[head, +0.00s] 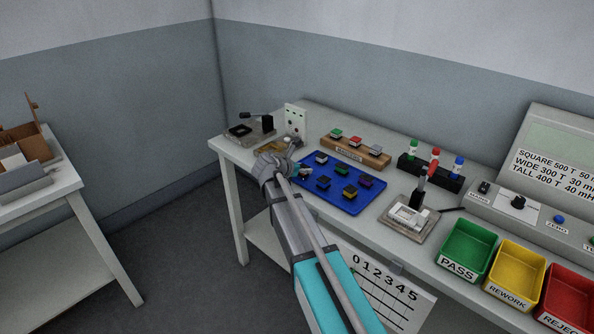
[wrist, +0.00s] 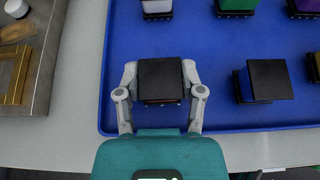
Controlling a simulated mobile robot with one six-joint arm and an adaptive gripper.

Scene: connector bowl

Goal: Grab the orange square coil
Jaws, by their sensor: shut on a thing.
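My gripper (wrist: 160,90) is shut on a coil with a black square top (wrist: 160,74). A narrow reddish-brown strip of its side shows below the top; the rest of its winding is hidden, so I cannot confirm orange. The held coil is over the near left part of the blue tray (wrist: 205,60); I cannot tell whether it touches the tray. In the head view my gripper (head: 290,172) is at the left end of the blue tray (head: 325,202), and my arm largely hides the coil there.
On the tray, a blue coil with a black top (wrist: 265,80) sits to the right of my gripper. A green coil (wrist: 237,6) and others stand farther back. A grey fixture with a gold part (wrist: 15,80) is at left. A wooden rack (head: 357,152) stands behind the tray.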

